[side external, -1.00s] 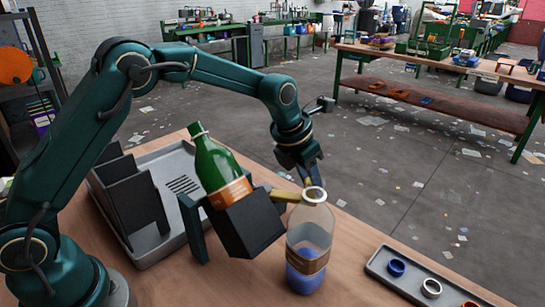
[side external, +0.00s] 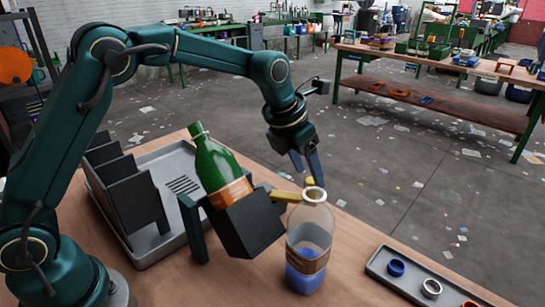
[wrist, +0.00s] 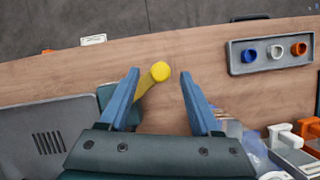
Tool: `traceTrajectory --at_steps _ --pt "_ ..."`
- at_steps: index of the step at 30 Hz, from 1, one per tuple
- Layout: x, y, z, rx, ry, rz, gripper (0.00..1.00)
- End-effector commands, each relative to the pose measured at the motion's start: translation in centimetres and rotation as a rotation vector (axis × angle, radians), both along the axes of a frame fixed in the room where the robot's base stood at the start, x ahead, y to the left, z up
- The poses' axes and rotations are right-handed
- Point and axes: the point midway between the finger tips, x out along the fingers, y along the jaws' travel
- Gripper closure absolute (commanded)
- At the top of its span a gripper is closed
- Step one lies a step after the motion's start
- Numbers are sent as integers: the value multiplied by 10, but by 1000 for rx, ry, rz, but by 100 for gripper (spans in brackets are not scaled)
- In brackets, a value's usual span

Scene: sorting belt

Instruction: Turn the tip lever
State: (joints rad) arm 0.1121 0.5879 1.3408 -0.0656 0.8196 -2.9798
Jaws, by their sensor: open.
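The yellow tip lever (side external: 284,195) sticks out from the side of a dark tilting cradle (side external: 246,228). A green bottle (side external: 216,165) with an orange label leans in the cradle, its neck toward the upper left. A clear bottle (side external: 309,242) with blue contents stands upright beside the cradle. My gripper (side external: 308,165) is open and points down above the lever's end. In the wrist view, the lever's round yellow knob (wrist: 160,71) shows between my two spread blue fingers, with a gap on each side. I cannot tell how high my fingertips are above it.
A grey tray with blue, white and orange rings (side external: 431,288) lies at the table's right front. A grey tray (side external: 172,188) with a dark slotted rack (side external: 127,190) stands behind the cradle. Bare wood lies between the lever and the ring tray.

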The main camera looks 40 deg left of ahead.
Motion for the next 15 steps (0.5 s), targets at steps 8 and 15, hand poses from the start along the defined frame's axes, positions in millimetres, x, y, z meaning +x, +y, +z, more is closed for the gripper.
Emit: traceTrajectory --at_steps 8,15 --pt "-6 2 14 1 0 0 36" --pt "-6 2 14 5 -1 -13 74"
